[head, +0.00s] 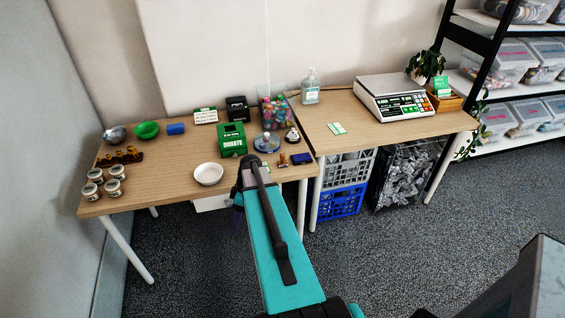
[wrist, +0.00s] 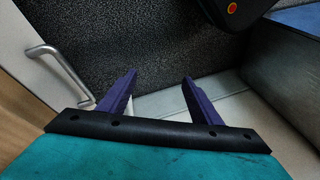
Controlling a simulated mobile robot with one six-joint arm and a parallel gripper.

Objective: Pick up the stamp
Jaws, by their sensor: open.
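A small brown wooden stamp (head: 282,161) stands near the front right edge of the left wooden table (head: 165,184), just left of a dark blue ink pad (head: 301,159). My teal arm reaches toward the table's front edge, its end just left of and nearer than the stamp. My gripper (wrist: 158,76) is open and empty in the wrist view, its two purple fingers apart over floor and a pale surface. The stamp is not in the wrist view.
A white bowl (head: 208,174), green donation box (head: 231,139) and blue-based round object (head: 267,143) stand on the table. Several jars (head: 105,182) stand at left. A white front with a metal handle (wrist: 58,68) is beside my gripper. Crates (head: 341,200) sit under the right table.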

